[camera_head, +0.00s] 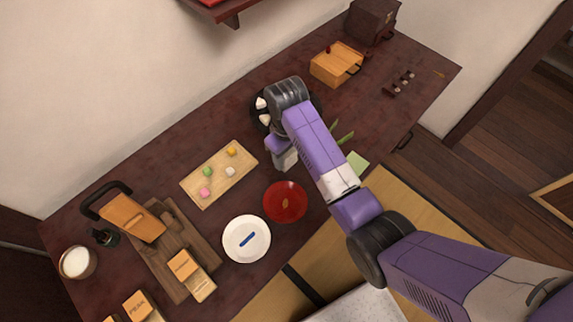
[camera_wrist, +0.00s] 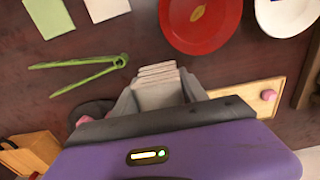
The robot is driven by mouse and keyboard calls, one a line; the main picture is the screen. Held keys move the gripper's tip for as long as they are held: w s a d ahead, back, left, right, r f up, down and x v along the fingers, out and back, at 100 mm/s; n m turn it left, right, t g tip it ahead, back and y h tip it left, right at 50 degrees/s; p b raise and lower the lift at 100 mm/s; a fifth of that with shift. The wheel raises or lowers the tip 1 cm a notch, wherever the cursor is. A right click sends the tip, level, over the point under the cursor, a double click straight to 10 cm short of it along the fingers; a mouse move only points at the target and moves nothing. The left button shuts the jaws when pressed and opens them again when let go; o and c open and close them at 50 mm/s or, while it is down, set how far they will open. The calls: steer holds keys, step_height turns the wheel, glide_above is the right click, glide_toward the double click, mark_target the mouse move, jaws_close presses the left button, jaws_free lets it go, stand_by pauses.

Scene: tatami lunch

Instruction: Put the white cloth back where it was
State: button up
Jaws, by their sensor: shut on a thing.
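My gripper (camera_wrist: 160,92) is shut on a white, layered thing (camera_wrist: 158,73) that looks like the folded white cloth. It is held above the dark table between the two grey fingers. In the head view my gripper (camera_head: 286,160) hangs over the table between the sweets board and the red plate, and the held cloth cannot be made out there. A flat green cloth (camera_wrist: 48,16) and a flat pale cloth (camera_wrist: 105,8) lie side by side at the upper left of the wrist view. The green cloth also shows in the head view (camera_head: 358,164), right of my arm.
A red plate (camera_head: 285,202) and a white plate (camera_head: 246,239) stand near the front edge. Green tongs (camera_wrist: 85,75) lie open near the cloths. A wooden board (camera_head: 218,174) with several sweets is left of my gripper. A dark round dish (camera_head: 257,118) is partly hidden behind it.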

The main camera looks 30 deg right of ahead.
mark_target(286, 171)
steer(key=shift+f, duration=2.8)
steer(key=shift+f, duration=0.2)
steer(key=o, duration=1.3)
steer(key=shift+r, duration=0.1)
step_height(286, 171, up, 12)
steer(key=shift+r, duration=0.1)
steer(key=shift+w, duration=0.15)
